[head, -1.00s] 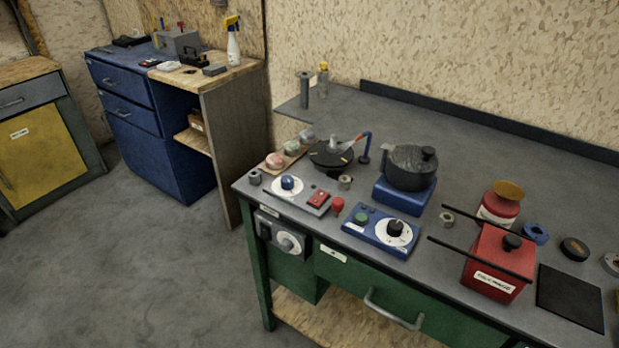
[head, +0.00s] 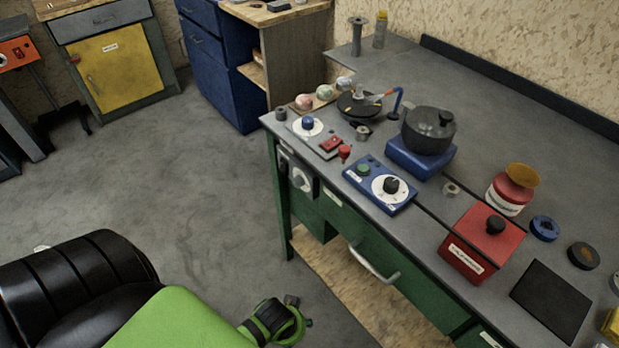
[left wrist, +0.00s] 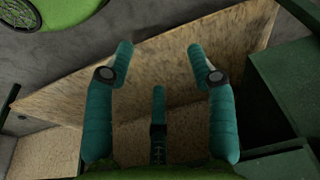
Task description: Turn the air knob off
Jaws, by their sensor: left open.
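Several dials show in the head view, and I cannot read which is the air knob. A blue knob (head: 308,123) sits on a white dial on a grey panel at the bench's left end. A black knob (head: 391,185) sits on a white dial on a blue panel. A grey knob (head: 301,178) is on the bench's front face, below the top. My left gripper (head: 293,312) is low, in front of the bench and below these knobs. In the left wrist view its teal fingers (left wrist: 160,62) are spread open and empty, facing plywood. My right gripper is out of view.
A red button (head: 345,152) stands beside the blue panel. A black pot (head: 428,130) and a red box (head: 482,243) stand on the bench. A drawer handle (head: 374,265) sticks out in front. Open floor (head: 190,190) lies to the left.

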